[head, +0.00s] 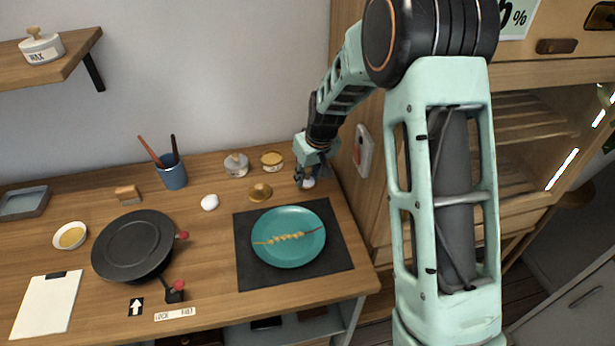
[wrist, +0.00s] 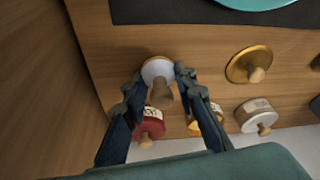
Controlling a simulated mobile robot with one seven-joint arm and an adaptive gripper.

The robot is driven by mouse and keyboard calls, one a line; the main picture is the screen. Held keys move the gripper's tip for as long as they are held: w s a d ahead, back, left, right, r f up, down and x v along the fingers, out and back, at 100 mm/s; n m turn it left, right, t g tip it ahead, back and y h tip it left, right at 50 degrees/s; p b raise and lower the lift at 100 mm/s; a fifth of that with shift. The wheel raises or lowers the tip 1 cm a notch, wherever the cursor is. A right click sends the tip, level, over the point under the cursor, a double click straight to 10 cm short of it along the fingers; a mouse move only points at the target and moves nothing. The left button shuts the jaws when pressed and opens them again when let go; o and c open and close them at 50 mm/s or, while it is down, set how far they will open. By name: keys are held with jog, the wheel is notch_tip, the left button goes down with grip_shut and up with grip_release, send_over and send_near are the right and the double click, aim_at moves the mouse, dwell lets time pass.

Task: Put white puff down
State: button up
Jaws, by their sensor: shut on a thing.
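The white puff (wrist: 158,72) is a round white pad with a wooden knob, seen from above in the wrist view. My gripper (wrist: 160,84) is shut on it, with one finger on each side. In the head view my gripper (head: 304,180) is at the right back of the wooden worktop, beside the cabinet side. A bit of the white puff (head: 309,183) shows below the fingers there. It is at or just above the wood; I cannot tell whether it touches.
A gold puff (head: 260,192) with a knob lies to the left. Lidded jars (head: 237,164) stand along the wall, and a red jar (wrist: 150,124) is close to my fingers. A teal plate (head: 289,237) lies on a dark mat (head: 335,262) in front.

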jog(key=shift+f+b, duration=0.3)
jog(key=shift+f, duration=0.2)
jog(key=o, duration=1)
jog(key=shift+r, duration=0.1)
jog(key=shift+r, duration=0.15)
jog(key=shift+r+p, duration=0.3)
jog(key=v, duration=1.1)
jog(key=shift+s+d+r, duration=0.1)
jog(key=shift+s+r, duration=0.1)
jog(key=shift+r, duration=0.05)
